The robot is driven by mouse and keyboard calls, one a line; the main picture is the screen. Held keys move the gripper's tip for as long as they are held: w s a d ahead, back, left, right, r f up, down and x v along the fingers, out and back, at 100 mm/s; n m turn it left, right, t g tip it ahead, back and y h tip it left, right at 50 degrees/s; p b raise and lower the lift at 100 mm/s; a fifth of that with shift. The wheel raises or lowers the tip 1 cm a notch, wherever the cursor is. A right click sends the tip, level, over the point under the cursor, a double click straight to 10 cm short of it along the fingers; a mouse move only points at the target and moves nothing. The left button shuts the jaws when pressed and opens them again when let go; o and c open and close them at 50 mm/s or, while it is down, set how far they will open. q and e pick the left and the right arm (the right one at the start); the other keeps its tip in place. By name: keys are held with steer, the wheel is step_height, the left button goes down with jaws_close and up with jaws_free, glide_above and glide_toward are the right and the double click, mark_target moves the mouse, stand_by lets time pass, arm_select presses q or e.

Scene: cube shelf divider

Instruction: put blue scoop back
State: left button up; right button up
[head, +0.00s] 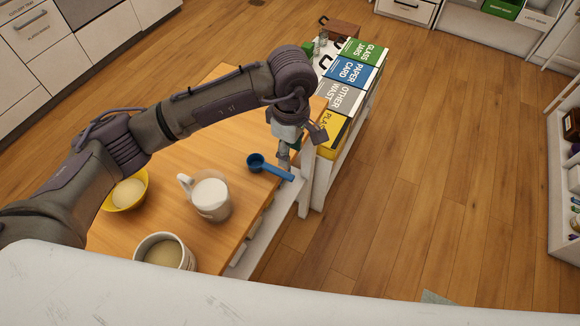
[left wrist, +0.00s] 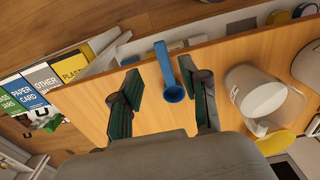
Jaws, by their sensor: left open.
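The blue scoop (head: 257,162) lies on the wooden table near its right edge, its handle pointing toward that edge. In the left wrist view the scoop (left wrist: 174,92) shows between my open fingers, bowl toward me and handle away. My left gripper (head: 285,163) is open just above the scoop's handle and hides part of it. In the left wrist view the left gripper (left wrist: 160,72) has its green-padded fingers apart, one on each side of the scoop. I cannot tell whether either finger touches it. My right gripper is not in view.
On the wooden table (head: 235,235) stand a white jug (head: 211,197), a pale tub (head: 164,252) and a yellow bowl (head: 127,192). Labelled sorting bins (head: 345,100) stand beyond the table's far end. A white shelf (head: 262,238) runs below the right edge. The floor to the right is clear.

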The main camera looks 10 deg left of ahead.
arm_select(q)
step_height(320, 180, up, 3)
steer(key=shift+r+b, duration=0.15)
steer(key=shift+b, duration=0.2)
stand_by(0.5)
